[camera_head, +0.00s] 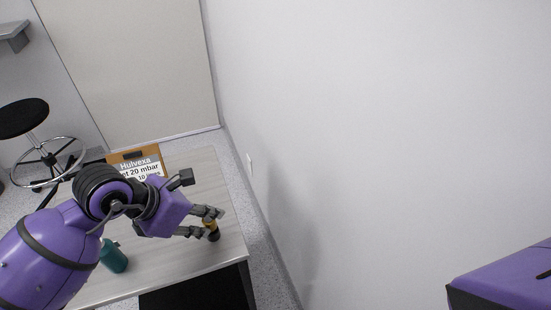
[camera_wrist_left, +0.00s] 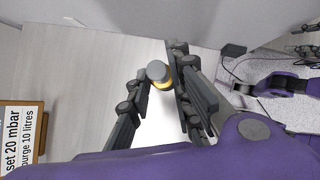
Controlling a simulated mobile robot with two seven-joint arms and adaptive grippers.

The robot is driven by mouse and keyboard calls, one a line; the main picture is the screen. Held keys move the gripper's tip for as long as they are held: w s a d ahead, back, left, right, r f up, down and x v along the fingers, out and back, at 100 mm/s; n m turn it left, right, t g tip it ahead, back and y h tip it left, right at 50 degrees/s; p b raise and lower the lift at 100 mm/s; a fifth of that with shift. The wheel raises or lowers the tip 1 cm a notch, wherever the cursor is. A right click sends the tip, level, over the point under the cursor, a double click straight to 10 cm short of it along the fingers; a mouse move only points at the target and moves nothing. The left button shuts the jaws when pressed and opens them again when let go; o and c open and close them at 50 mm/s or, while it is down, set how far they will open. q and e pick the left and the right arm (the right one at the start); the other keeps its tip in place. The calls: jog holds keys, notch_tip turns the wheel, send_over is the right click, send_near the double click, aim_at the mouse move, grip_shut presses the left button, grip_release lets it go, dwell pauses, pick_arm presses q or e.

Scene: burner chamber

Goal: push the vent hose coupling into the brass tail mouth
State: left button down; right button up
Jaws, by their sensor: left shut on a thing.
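My left gripper (camera_head: 214,222) reaches in from the left over the right part of the table. Its fingers are shut on a small yellow-banded cylinder (camera_head: 212,235). The cylinder has a dark lower part in the head view. In the left wrist view the cylinder (camera_wrist_left: 158,72) shows a round grey end and a yellow ring, between the fingertips of my left gripper (camera_wrist_left: 160,80). I cannot tell whether this is the hose coupling, the brass tail, or both together. No separate hose or open mouth can be made out.
The pale table (camera_head: 205,175) has a teal bottle (camera_head: 114,257) near its front and a wooden-framed sign (camera_head: 136,160) at the back. A black stool (camera_head: 24,117) stands beyond on the left. A bare wall (camera_head: 390,120) rises to the right, past a strip of floor.

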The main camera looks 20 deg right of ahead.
pick_arm(q)
notch_tip(320, 180, up, 3)
jog(key=shift+w+f, duration=0.1)
jog(key=s+a+r+p, duration=0.2)
jog(key=s+r, duration=0.7)
jog(key=s, duration=0.5)
jog(key=shift+a+r+p, duration=0.3)
jog(key=shift+p, duration=0.5)
pick_arm(e)
jog(key=shift+t, duration=0.3)
jog(key=w+r, duration=0.1)
jog(key=r, duration=0.1)
jog(key=w+r, duration=0.1)
jog(key=r, duration=0.1)
jog(key=shift+w+r, duration=0.1)
jog(key=shift+w, duration=0.25)
pick_arm(q)
jog(key=c, duration=2.3)
grip_release()
grip_shut()
pick_arm(e)
jog(key=shift+s, duration=0.1)
